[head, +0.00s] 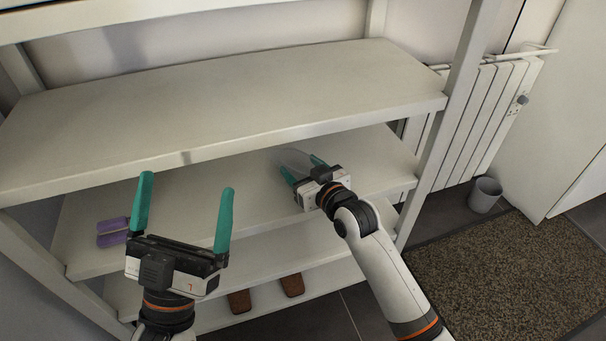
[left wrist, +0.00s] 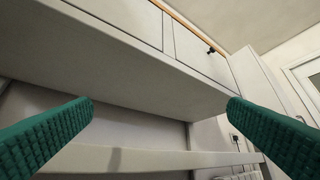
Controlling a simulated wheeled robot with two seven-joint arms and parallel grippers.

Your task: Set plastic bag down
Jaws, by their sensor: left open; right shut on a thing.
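The plastic bag (head: 292,158) is pale and see-through, and shows only in part in the head view. It is at the fingers of my right gripper (head: 305,169), over the shelf below the top board, and the gripper is shut on it. Whether the bag touches the shelf (head: 245,180) I cannot tell. My left gripper (head: 184,210) is open and empty in front of the shelf unit; its teal fingers also show wide apart in the left wrist view (left wrist: 160,120).
A purple object (head: 112,232) lies at the left of the middle shelf. Brown items (head: 290,285) are on the lowest shelf. The top board (head: 220,95) overhangs the middle shelf. A grey bin (head: 485,194), a radiator (head: 480,110) and a brown mat (head: 510,270) are at right.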

